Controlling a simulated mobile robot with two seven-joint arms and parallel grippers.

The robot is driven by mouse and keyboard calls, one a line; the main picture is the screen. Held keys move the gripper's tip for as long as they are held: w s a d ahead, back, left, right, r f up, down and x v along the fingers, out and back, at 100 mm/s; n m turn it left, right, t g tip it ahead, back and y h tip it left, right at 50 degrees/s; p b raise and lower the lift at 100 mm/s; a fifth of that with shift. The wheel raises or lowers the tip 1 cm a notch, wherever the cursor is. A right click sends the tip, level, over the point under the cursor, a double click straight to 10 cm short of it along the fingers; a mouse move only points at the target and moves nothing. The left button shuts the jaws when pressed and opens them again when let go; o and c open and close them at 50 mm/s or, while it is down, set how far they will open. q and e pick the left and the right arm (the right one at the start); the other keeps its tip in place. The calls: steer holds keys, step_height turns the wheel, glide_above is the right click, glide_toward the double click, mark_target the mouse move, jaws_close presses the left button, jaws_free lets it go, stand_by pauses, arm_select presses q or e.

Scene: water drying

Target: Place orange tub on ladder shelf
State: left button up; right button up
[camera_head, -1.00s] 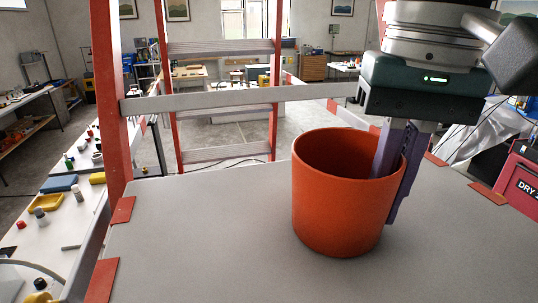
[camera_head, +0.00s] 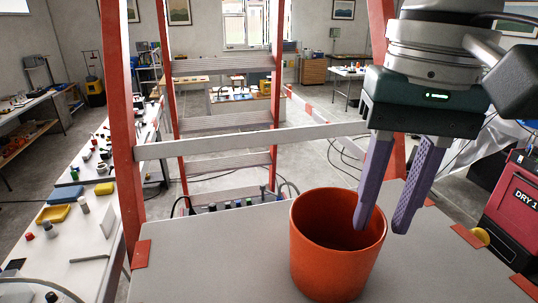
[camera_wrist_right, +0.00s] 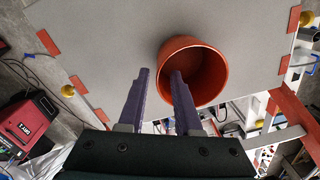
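The orange tub (camera_head: 326,262) stands upright on the grey ladder shelf (camera_head: 215,255), its mouth open upward. It also shows in the right wrist view (camera_wrist_right: 210,72). My right gripper (camera_head: 383,222) is open at the tub's right rim. One purple finger reaches over the mouth and the other is outside, apart from the wall. In the right wrist view, my right gripper (camera_wrist_right: 160,75) shows the same two spread fingers, with nothing held between them. My left gripper is not in view.
The ladder's red uprights and a pale crossbar (camera_head: 250,140) stand behind the shelf. A red machine marked DRY (camera_head: 515,200) is at the right. A white bench (camera_head: 75,230) with small items runs along the left. The shelf left of the tub is clear.

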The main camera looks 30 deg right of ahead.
step_height(320, 180, up, 6)
steer(key=p, duration=0.6)
steer(key=n+y, duration=0.1)
steer(key=n, duration=0.3)
glide_above(331, 248)
steer(key=shift+s+d+f+t, duration=0.15)
steer(key=shift+d+f, duration=0.05)
steer(key=shift+f, duration=0.45)
steer(key=shift+s+d+f+t, duration=0.1)
steer(key=shift+d+f+t, duration=0.05)
steer(key=shift+f, duration=0.45)
steer(key=s+a+f+n+t+y, duration=0.25)
steer(key=a+n, duration=0.25)
steer(key=a, duration=0.3)
steer(key=s+d+f+h, duration=0.1)
steer(key=s+d, duration=0.1)
steer(key=d, duration=0.1)
steer(key=s+d+f+h, duration=0.1)
steer(key=s+d+f, duration=0.1)
steer(key=d, duration=0.1)
steer(key=s+d+f+h, duration=0.1)
steer(key=s+d, duration=0.1)
steer(key=d, duration=0.1)
steer(key=shift+s+d+f+h, duration=0.15)
steer(key=shift+d+f+h, duration=0.05)
steer(key=shift+d+h, duration=0.2)
